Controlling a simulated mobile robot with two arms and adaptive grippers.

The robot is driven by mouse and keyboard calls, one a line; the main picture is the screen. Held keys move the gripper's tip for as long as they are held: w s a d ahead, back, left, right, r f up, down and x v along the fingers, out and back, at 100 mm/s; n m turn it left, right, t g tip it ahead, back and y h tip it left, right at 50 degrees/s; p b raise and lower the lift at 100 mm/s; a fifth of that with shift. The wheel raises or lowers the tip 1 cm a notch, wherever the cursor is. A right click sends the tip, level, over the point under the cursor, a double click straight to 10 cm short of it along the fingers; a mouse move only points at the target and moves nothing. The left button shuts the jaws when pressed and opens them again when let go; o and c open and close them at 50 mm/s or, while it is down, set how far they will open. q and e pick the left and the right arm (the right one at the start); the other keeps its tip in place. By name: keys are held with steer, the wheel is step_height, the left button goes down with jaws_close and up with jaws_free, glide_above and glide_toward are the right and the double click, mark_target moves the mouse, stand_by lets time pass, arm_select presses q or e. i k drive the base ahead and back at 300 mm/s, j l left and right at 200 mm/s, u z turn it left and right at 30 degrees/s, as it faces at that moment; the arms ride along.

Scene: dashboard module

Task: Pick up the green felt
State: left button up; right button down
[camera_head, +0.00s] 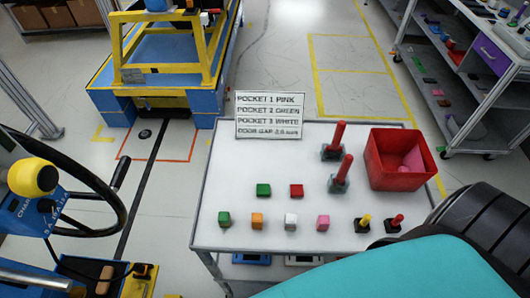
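On the white table (210,200) are two green pieces. I cannot tell from this view which of the two is felt. Both are uncovered and nothing touches them. Neither of my grippers shows; only a teal and black part of my own arm is in the lower right.
Two red-handled tools (334,140) and a red bin (400,183) holding something pink stand right. A pocket colour sign (270,115) stands at the back edge.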

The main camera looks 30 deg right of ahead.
mark_target(263, 190)
steer(key=z, duration=0.85)
